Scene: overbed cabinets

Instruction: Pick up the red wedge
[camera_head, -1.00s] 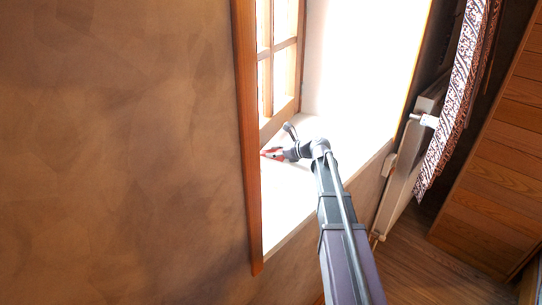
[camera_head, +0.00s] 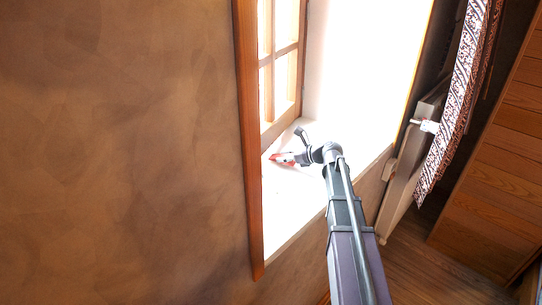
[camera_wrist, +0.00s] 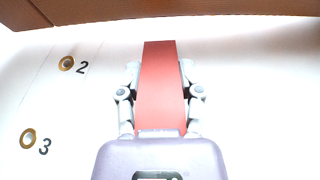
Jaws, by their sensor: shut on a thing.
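The red wedge (camera_wrist: 160,90) fills the space between my gripper's fingers in the wrist view, with a finger against each side. My gripper (camera_wrist: 160,95) is shut on it. In the head view, my gripper (camera_head: 284,159) is over the white window sill, and the small red patch of the wedge (camera_head: 276,156) shows at its tip. Whether the wedge touches the sill cannot be told.
The white sill (camera_head: 285,205) is clear in front of my gripper. A wooden window frame (camera_head: 284,120) stands behind, and a wooden post (camera_head: 247,150) borders the left. Brass rings marked 2 (camera_wrist: 67,63) and 3 (camera_wrist: 28,138) lie left in the wrist view. A radiator (camera_head: 405,185) is at right.

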